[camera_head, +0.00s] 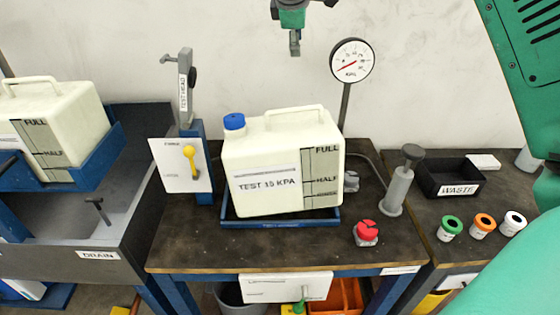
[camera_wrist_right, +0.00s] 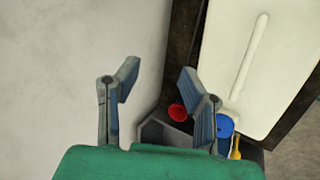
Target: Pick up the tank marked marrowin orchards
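I cannot read "marrowin orchards" on anything. A cream tank (camera_head: 310,165) with a blue cap (camera_head: 234,121) and a top handle stands upright in a blue tray (camera_head: 280,223) on the bench; its label reads "TEST 15 KPA". It also shows in the right wrist view (camera_wrist_right: 225,50). A second cream tank (camera_head: 75,118) sits in a blue holder at the left, partly cut off, its label unreadable. My right gripper (camera_head: 295,48) hangs by the wall, above and apart from the middle tank. In the right wrist view its fingers (camera_wrist_right: 158,77) are spread and empty. My left gripper is out of view.
A gauge (camera_head: 352,61) on a post stands behind the middle tank. The test head (camera_head: 186,95) and a yellow lever (camera_head: 190,157) stand left of it. A red knob (camera_head: 367,231), grey plunger (camera_head: 400,185), waste bin (camera_head: 450,178) and several coloured caps (camera_head: 482,225) are at right.

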